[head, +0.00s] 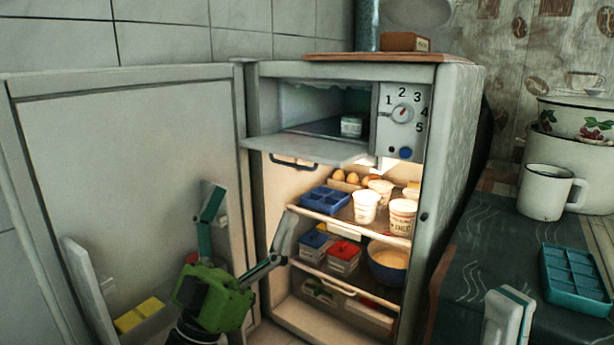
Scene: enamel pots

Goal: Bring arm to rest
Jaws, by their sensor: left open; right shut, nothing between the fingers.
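My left gripper (250,203) has a green body and two wide-spread fingers pointing up. It is open and empty, in front of the open fridge, between the door and the shelves. One finger is in front of the door panel; the other overlaps the left edge of the fridge opening. My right gripper (511,300) shows at the bottom right, pale with teal edges, shut and empty. It appears in front of the dark counter, left of a teal tray. Most of the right arm is out of view.
The fridge door (130,150) stands wide open at left. The freezer flap (305,148) is folded down. Shelves hold cups, a blue tray (332,199), boxes and a bowl (388,262). On the counter (480,260) are a white mug (543,193), pots and the teal tray (577,279).

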